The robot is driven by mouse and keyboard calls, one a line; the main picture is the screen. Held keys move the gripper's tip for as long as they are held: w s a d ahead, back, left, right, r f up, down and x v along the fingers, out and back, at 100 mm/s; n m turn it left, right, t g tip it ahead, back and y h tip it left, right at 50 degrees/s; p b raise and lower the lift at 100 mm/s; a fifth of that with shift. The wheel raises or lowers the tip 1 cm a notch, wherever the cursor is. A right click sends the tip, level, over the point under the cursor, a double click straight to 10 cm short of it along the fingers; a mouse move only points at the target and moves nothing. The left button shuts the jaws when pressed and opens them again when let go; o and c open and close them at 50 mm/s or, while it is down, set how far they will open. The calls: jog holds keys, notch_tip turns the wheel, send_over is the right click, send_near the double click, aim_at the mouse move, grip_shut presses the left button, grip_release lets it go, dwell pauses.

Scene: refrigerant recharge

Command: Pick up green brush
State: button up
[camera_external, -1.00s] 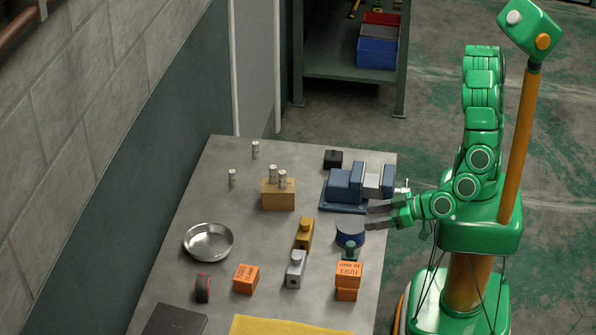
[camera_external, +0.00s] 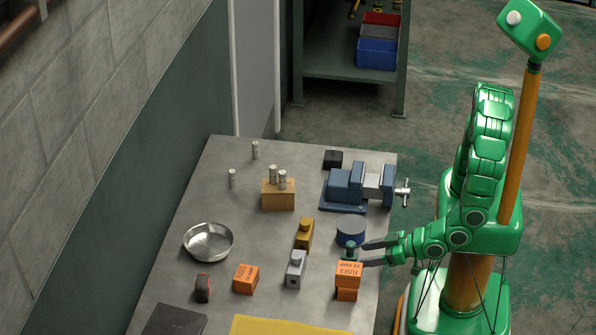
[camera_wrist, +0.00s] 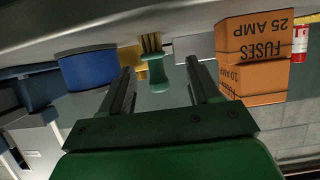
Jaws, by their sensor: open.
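The green brush (camera_external: 350,250) stands on the table between the blue cylinder and the stacked orange fuse boxes. In the wrist view the green brush (camera_wrist: 155,74) appears inverted, with its tan bristles beyond the handle. My gripper (camera_external: 366,254) is open, low at the table's right edge, with its fingers pointing left toward the brush. In the wrist view the brush appears between the two fingers of my gripper (camera_wrist: 160,70), just beyond their tips. I see no contact.
Orange fuse boxes (camera_external: 348,273) stand close on the near side. A blue cylinder (camera_external: 350,236) is close on the far side. A yellow block (camera_external: 304,234) and a grey block (camera_external: 295,270) stand to the left. A blue vise (camera_external: 345,188) sits farther back.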

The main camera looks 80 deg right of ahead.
aim_at(354, 254)
jog(key=shift+d+x, duration=0.25)
jog(key=shift+x, duration=1.2)
jog(key=shift+d+x, duration=0.2)
jog(key=shift+x, duration=1.25)
jog(key=shift+w+f, duration=0.15)
jog(key=shift+w, duration=0.45)
jog(key=c, duration=1.1)
jog(key=shift+o, duration=0.2)
jog(key=shift+a, duration=0.1)
